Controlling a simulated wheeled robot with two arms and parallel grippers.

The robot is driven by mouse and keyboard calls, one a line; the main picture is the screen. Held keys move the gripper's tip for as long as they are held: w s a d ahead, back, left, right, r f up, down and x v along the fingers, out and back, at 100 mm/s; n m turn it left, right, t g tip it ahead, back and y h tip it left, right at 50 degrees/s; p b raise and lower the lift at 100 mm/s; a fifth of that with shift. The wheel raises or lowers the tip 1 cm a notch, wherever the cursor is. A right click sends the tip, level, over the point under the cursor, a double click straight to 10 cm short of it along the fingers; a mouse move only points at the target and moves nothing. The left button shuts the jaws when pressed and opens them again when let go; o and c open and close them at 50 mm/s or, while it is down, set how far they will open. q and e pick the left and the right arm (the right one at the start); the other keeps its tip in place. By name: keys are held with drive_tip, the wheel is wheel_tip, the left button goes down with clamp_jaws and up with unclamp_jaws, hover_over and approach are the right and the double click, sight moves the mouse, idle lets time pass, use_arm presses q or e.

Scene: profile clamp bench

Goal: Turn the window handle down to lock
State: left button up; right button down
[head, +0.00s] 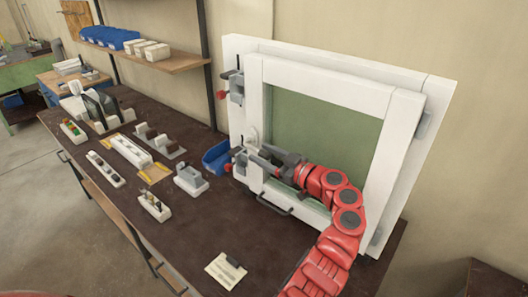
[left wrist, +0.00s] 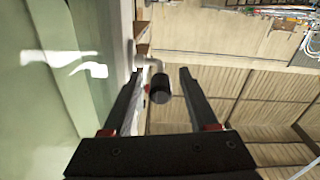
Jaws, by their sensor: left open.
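The window, a white frame (head: 262,100) with a greenish pane (head: 325,125), stands upright at the back right of the bench. My left gripper (head: 258,157) is at the left side of the sash, its fingers pointing left. In the left wrist view the handle (left wrist: 160,88) shows as a dark round grip on a pale neck at the frame's edge. My left gripper (left wrist: 160,75) is open there, with one finger on each side of the handle. I cannot tell whether either finger touches it. In the head view the gripper largely hides the handle. My right gripper is not in view.
Red-tipped clamps (head: 222,95) sit on the frame's left side. A blue bin (head: 216,157), a grey-white block (head: 190,180) and several small parts trays (head: 130,152) stand on the dark bench (head: 185,240). A note (head: 226,270) lies near the front. A shelf (head: 165,63) hangs above.

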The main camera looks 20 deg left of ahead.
use_arm(q)
clamp_jaws()
idle(1.4)
